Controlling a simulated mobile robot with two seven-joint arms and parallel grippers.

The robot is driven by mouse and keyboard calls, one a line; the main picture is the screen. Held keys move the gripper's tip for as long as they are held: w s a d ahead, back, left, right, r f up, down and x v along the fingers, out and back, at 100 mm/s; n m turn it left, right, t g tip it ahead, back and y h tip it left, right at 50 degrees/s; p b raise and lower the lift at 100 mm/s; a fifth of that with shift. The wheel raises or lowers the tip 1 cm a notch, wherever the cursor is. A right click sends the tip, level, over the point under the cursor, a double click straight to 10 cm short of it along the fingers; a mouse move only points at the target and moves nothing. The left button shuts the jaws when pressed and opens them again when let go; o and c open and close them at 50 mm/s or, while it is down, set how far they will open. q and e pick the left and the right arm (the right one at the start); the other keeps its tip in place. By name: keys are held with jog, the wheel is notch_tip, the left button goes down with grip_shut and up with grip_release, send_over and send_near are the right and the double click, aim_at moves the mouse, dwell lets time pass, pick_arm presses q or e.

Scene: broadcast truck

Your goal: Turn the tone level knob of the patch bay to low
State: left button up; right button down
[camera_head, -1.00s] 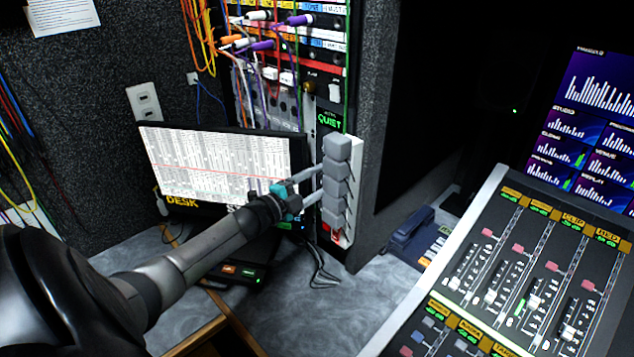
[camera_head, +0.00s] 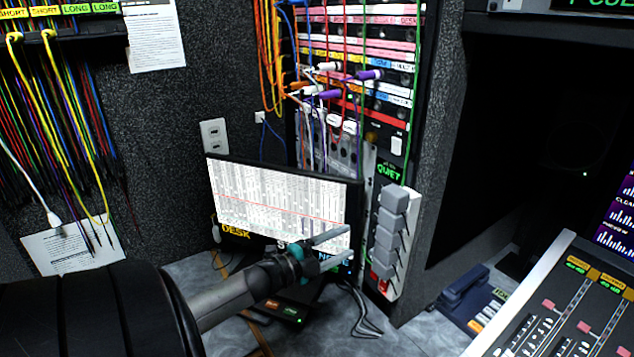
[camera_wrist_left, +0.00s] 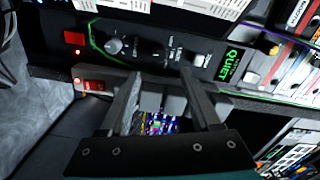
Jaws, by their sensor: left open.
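The patch bay (camera_head: 375,20) is the rack at the back, with coloured label strips and several plugged cables. In the left wrist view a dark panel (camera_wrist_left: 150,62) carries a round grey knob (camera_wrist_left: 114,46) with a light pointer mark. Its label is too small to read, so I cannot tell whether it is the tone level knob. My left gripper (camera_head: 345,246) is open and empty, in front of the monitor's right side and left of the power strip. In the left wrist view its fingers (camera_wrist_left: 160,74) are spread below the panel, apart from the knob. My right gripper is not in view.
A white power strip (camera_head: 408,262) with grey plugs (camera_head: 391,222) and a red switch stands beside the rack. A monitor (camera_head: 275,197) is behind my gripper. Loose cables hang on the left wall. A mixing console (camera_head: 540,315) is at the lower right.

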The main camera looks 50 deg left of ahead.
pick_arm(q)
jog(key=s, duration=0.6)
jog(key=shift+s+a+p, duration=0.15)
jog(key=shift+a+p, duration=0.15)
dwell(0.3)
